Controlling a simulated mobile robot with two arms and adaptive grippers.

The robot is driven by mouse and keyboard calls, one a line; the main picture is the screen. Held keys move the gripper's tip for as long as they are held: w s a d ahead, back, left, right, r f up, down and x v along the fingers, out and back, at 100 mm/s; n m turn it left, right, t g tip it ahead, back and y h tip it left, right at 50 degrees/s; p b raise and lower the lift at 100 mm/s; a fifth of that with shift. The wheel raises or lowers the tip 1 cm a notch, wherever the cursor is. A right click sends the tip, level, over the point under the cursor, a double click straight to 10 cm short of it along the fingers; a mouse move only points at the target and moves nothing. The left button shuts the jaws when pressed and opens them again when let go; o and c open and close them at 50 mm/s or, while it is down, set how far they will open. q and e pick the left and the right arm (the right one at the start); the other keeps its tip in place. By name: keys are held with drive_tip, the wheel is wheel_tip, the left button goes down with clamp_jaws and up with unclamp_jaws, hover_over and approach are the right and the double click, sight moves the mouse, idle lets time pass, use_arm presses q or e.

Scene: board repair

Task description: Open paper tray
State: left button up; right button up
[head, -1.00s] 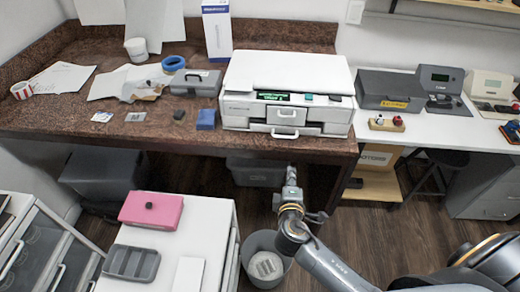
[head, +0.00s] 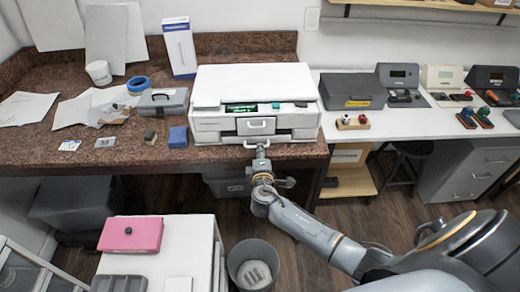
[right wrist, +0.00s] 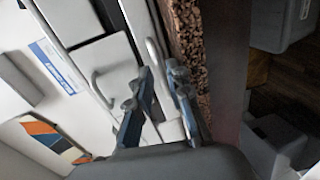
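A white printer (head: 250,88) stands on the brown speckled counter, its front facing me. Its front has an upper drawer with a handle (head: 256,125); this handle also shows in the right wrist view (right wrist: 102,85). Below is the paper tray, whose pale curved handle (right wrist: 153,53) shows in the right wrist view. My right gripper (head: 261,150) is at the printer's lower front by the counter edge. In the right wrist view the right gripper (right wrist: 158,75) has its two fingers apart, pointing toward the tray handle; contact cannot be told. My left gripper is out of view.
The counter's front edge (head: 90,160) runs just below the printer. A blue box (head: 177,137) and a grey case (head: 162,102) stand left of it. A dark grey box (head: 352,88) is on the white desk at right.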

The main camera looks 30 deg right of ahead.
drive_tip(key=shift+w+d+f, duration=0.1)
drive_tip(key=shift+w+d, duration=0.1)
drive_tip(key=shift+w, duration=0.2)
clamp_jaws()
drive_tip(key=shift+s+f, duration=0.1)
